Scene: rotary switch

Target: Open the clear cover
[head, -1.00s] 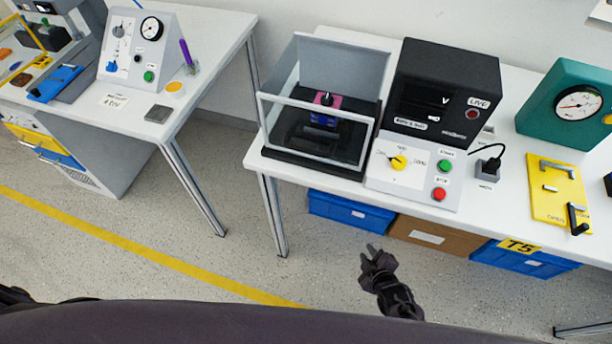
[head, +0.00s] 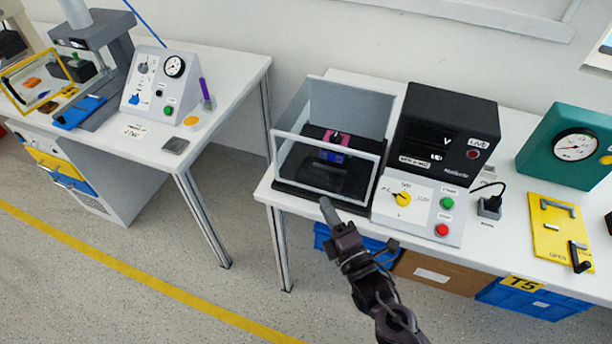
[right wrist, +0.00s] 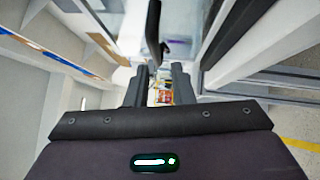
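The clear cover (head: 377,175) is a see-through box with pale frame edges on a black base (head: 290,187) at the front left of the right table. A pink and blue part (head: 333,155) shows through its front pane. A grey panel (head: 350,108) stands upright behind it. My right gripper (head: 329,210) is just in front of the cover's lower front edge in the head view, pointing up and left; I cannot tell whether it touches. My left gripper is out of view.
A black instrument (head: 445,125) with a control panel, yellow knob (head: 403,199) and green and red buttons stands right of the cover. A teal gauge box (head: 560,145) and yellow plate (head: 553,225) are further right. Bins sit below the table. Floor between the tables is clear.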

